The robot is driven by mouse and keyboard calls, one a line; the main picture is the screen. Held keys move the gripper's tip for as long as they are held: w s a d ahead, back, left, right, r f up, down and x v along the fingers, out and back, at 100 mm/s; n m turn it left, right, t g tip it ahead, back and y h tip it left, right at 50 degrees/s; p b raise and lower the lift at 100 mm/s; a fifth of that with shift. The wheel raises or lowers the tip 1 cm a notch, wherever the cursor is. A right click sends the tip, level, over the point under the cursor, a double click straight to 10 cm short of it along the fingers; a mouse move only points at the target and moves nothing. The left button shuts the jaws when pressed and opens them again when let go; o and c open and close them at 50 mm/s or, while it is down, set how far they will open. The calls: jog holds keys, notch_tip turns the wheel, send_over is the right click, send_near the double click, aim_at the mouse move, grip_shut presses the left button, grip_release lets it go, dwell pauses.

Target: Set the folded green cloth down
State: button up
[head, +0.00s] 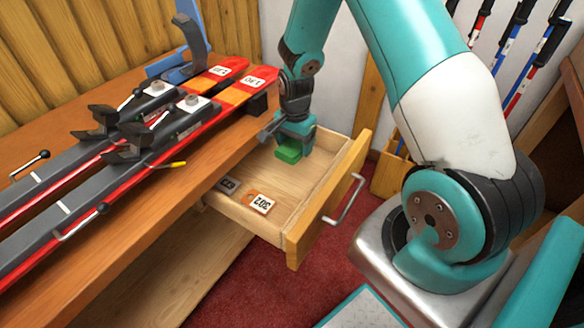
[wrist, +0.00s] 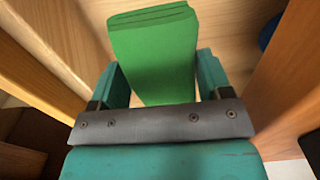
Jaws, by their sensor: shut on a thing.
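The folded green cloth (head: 289,152) is in my gripper (head: 294,143), over the far end of the open drawer (head: 300,188) in the head view. In the wrist view the cloth (wrist: 155,55) stands between the two teal fingers of my gripper (wrist: 162,85), which are shut on it. Its layered folded edge faces the camera. I cannot tell whether the cloth touches the drawer floor.
Red skis (head: 200,118) lie clamped on the bench (head: 185,165). The drawer's middle is clear.

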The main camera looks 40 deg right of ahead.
aim_at(295, 171)
notch_tip(295, 171, down, 8)
jog(key=shift+f+b, duration=0.1)
jog(key=shift+b, duration=0.45)
jog(key=o, duration=0.9)
jog(key=shift+f, duration=0.1)
notch_tip(295, 171, up, 12)
jog(key=shift+r+p, duration=0.2)
jog(key=shift+p, duration=0.9)
